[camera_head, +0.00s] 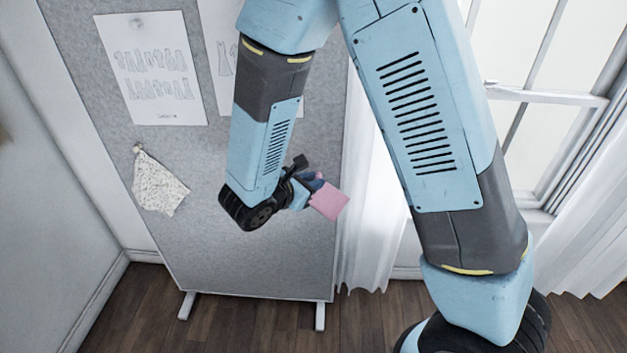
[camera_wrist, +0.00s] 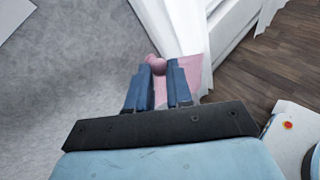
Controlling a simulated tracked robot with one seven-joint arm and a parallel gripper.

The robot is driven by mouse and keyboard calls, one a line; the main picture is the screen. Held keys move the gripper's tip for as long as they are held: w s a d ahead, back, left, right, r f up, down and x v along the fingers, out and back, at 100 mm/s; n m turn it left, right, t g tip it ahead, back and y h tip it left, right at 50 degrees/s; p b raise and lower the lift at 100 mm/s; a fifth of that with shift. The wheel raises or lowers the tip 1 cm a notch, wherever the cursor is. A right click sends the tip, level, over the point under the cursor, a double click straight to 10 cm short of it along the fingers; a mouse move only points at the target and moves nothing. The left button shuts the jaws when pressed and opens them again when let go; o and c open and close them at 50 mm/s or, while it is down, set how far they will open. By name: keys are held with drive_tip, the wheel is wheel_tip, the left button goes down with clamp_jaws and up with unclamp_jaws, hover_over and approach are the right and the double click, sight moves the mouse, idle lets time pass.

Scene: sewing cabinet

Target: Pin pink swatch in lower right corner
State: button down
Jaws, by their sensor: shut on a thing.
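The pink swatch (camera_head: 329,202) is held at the end of my gripper (camera_head: 314,183), in front of the right edge of the grey pinboard (camera_head: 240,262) in the head view. In the wrist view the pink swatch (camera_wrist: 193,72) hangs beyond the fingers of my gripper (camera_wrist: 159,72). A round pinkish pin head (camera_wrist: 158,66) sits between the fingertips, and the fingers are shut on it. The lower right part of the board is bare. I cannot tell whether the swatch touches the board.
A cream patterned swatch (camera_head: 158,184) is pinned on the board's left side. A paper with garment drawings (camera_head: 150,68) hangs above it, and another sheet is partly hidden by my arm. A white curtain (camera_head: 372,220) hangs just right of the board. Wooden floor (camera_head: 250,325) lies below.

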drive_tip(key=shift+w+d, duration=0.2)
drive_tip(key=shift+w, duration=2.9)
drive_tip(key=shift+w+d, duration=0.15)
drive_tip(key=shift+w, duration=2.9)
drive_tip(key=shift+w, duration=0.2)
drive_tip(key=c, duration=0.9)
unclamp_jaws()
drive_tip(key=shift+c, duration=0.2)
